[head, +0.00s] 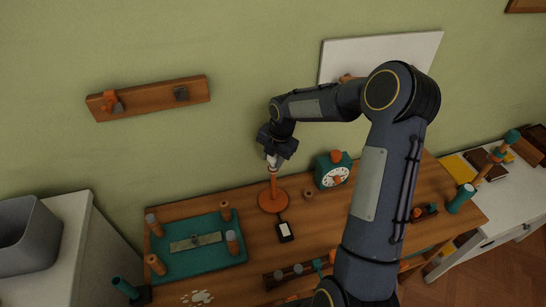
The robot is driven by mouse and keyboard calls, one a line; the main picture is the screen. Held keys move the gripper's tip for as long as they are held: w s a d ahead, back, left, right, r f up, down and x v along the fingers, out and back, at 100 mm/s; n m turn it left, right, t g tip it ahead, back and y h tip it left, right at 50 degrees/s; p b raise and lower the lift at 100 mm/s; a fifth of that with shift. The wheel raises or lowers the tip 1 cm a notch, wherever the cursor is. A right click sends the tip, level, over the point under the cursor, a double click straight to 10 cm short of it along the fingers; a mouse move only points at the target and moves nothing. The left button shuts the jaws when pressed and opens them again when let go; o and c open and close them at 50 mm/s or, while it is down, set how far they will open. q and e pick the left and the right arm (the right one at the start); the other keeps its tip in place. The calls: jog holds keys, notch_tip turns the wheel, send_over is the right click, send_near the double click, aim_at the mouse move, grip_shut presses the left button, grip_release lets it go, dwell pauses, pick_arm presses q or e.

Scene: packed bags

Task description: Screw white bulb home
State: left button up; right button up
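An orange lamp stand (272,199) with a round base and a thin upright stem stands on the wooden table. The white bulb (273,162) shows as a small pale shape at the top of the stem, mostly hidden by my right gripper. My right gripper (273,157) points down directly over the stem, with its fingers at the bulb. The view is too small to tell whether the fingers are closed on the bulb or how deep it sits. My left gripper is not in view.
A teal clock (333,171) stands close right of the lamp. A small dark device (285,231) lies in front of it. A teal tray (180,259) with orange-based pegs is at the left. My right arm covers the table's right middle. A wall rack (150,98) hangs behind.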

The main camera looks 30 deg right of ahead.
jog(key=shift+w+f+m+b, duration=0.1)
jog(key=shift+f+m+b, duration=0.05)
jog(key=shift+m+b, duration=0.85)
jog(key=shift+m+h, duration=0.3)
jog(key=shift+m, duration=0.2)
jog(key=shift+r+m, duration=0.2)
jog(key=shift+m, duration=0.1)
jog(key=shift+f+m+b, duration=0.15)
jog(key=shift+m+b, duration=0.65)
jog(key=shift+b, duration=0.05)
jog(key=shift+m+h, duration=0.3)
jog(key=shift+m, duration=0.6)
